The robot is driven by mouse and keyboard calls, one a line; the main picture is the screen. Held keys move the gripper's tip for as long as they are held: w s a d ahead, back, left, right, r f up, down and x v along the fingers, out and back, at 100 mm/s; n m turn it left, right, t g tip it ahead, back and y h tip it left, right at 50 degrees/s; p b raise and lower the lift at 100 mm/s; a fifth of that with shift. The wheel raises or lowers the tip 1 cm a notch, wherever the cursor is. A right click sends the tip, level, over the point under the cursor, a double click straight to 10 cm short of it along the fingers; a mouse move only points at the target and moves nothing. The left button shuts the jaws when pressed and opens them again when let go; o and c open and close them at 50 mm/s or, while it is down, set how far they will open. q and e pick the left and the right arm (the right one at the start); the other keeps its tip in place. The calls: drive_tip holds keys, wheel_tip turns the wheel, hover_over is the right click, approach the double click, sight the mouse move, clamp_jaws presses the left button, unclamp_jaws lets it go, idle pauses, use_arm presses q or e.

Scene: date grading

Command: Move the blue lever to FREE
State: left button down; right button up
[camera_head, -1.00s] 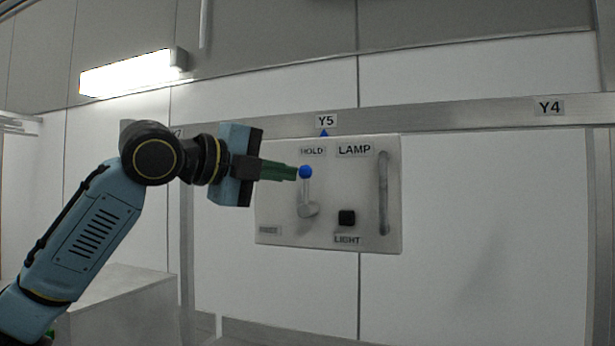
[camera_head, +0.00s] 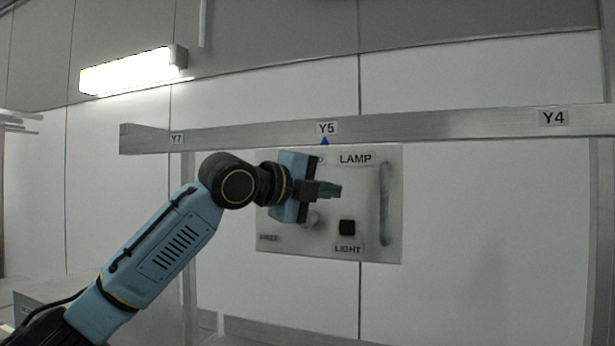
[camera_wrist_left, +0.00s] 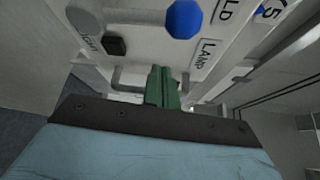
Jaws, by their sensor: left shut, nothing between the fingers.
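The blue lever's ball knob (camera_wrist_left: 184,18) shows in the left wrist view beside the partly cut-off HOLD label (camera_wrist_left: 223,12). In the head view my left gripper covers the knob, and only the lever's grey pivot (camera_head: 313,218) shows below it. The blurred FREE label (camera_head: 269,238) is at the panel's lower left. My left gripper (camera_head: 332,190) is in front of the panel, with its green fingers shut and empty, right of the lever. The fingers also show in the left wrist view (camera_wrist_left: 163,88), apart from the knob. My right gripper is out of view.
The pale panel (camera_head: 365,205) also carries a black LIGHT button (camera_head: 347,227) and a vertical bar handle (camera_head: 385,205) at its right. A metal rail (camera_head: 440,125) with Y5 and Y4 labels runs above. Wall right of the panel is clear.

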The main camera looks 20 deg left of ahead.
use_arm(q)
drive_tip(key=a, duration=0.2)
drive_tip(key=a+p, duration=0.1)
drive_tip(key=a, duration=0.1)
drive_tip(key=shift+w+r, duration=0.3)
drive_tip(key=shift+r, duration=0.1)
drive_tip(key=shift+d, duration=0.1)
drive_tip(key=shift+s, duration=0.1)
